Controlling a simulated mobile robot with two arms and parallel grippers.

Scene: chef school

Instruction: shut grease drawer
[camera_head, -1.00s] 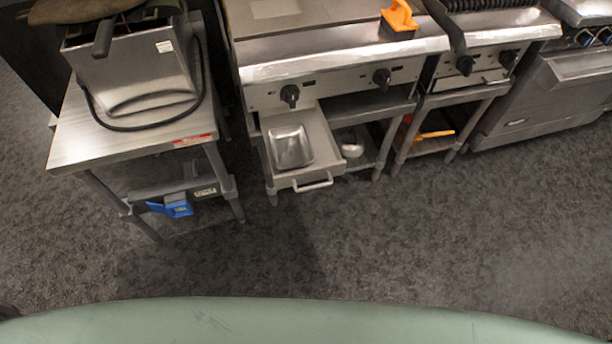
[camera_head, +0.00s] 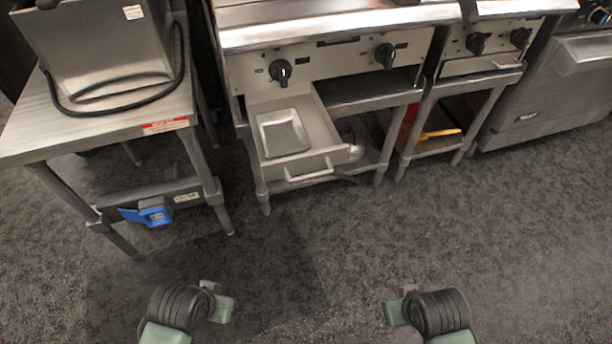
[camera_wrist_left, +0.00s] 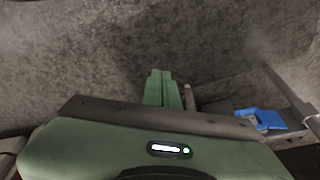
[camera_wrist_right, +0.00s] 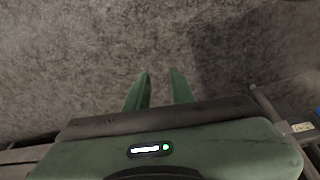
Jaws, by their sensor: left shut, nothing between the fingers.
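The grease drawer (camera_head: 322,158) is pulled out below the griddle front, left of centre in the head view. A square metal pan (camera_head: 282,133) sits in it, and a bar handle (camera_head: 308,174) is on its front. In the head view both my arms come in at the bottom, well short of the drawer. My left gripper (camera_wrist_left: 162,88) shows in the left wrist view with its green fingers together and empty over the floor. My right gripper (camera_wrist_right: 159,88) shows in the right wrist view with its fingers apart and nothing between them.
A steel table (camera_head: 40,125) with a fryer-like box stands left of the griddle, a blue object (camera_head: 150,212) on its lower shelf. A second cooking unit (camera_head: 484,62) and an oven (camera_head: 560,85) stand to the right. The floor (camera_head: 400,235) before the drawer is clear.

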